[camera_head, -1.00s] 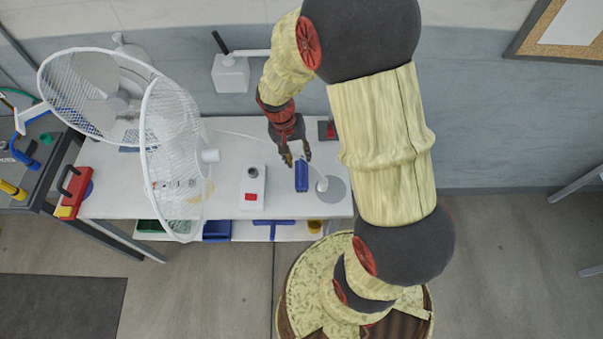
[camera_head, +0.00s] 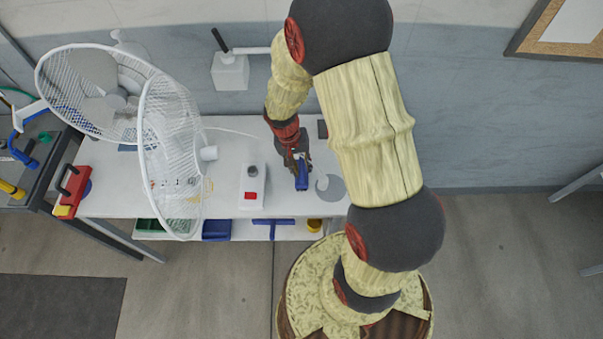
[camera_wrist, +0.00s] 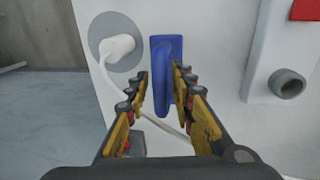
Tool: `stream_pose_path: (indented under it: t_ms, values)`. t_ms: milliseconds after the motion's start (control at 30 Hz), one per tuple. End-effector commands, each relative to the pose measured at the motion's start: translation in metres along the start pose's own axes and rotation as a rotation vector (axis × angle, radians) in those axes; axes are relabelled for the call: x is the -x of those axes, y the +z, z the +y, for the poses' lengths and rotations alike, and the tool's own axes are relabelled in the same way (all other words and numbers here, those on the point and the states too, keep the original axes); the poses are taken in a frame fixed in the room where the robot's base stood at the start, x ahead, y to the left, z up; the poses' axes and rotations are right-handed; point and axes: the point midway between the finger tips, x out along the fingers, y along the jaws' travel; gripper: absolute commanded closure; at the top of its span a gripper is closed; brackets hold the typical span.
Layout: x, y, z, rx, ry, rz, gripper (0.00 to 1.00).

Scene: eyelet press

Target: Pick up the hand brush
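The hand brush (camera_head: 302,184) is blue and lies on the white bench top, near its right part. In the wrist view the brush (camera_wrist: 163,48) shows a flat blue body with a raised, rounded handle along it. My gripper (camera_head: 299,166) is over the far end of the brush in the head view. In the wrist view my gripper (camera_wrist: 161,78) is open, with one finger on each side of the blue handle. A gap shows on the left side; the right finger is very close to the handle, and I cannot tell whether it touches.
A white press-like box with a red patch (camera_head: 250,196) stands left of the brush. A grey disc with a white cable end (camera_wrist: 118,44) lies close beside it. A large white fan (camera_head: 172,150) stands further left. The bench (camera_head: 115,195) has blue and green bins below.

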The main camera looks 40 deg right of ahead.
Motion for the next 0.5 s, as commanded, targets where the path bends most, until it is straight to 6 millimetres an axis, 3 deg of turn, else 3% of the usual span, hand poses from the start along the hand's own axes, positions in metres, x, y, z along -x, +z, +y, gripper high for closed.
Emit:
stream_pose_path:
  t_ms: [367,500]
  values:
    - [0.0001,0.0000,0.0000,0.000,0.000,0.000,0.99]
    - [0.0002,0.0000,0.0000,0.000,0.000,0.000,1.00]
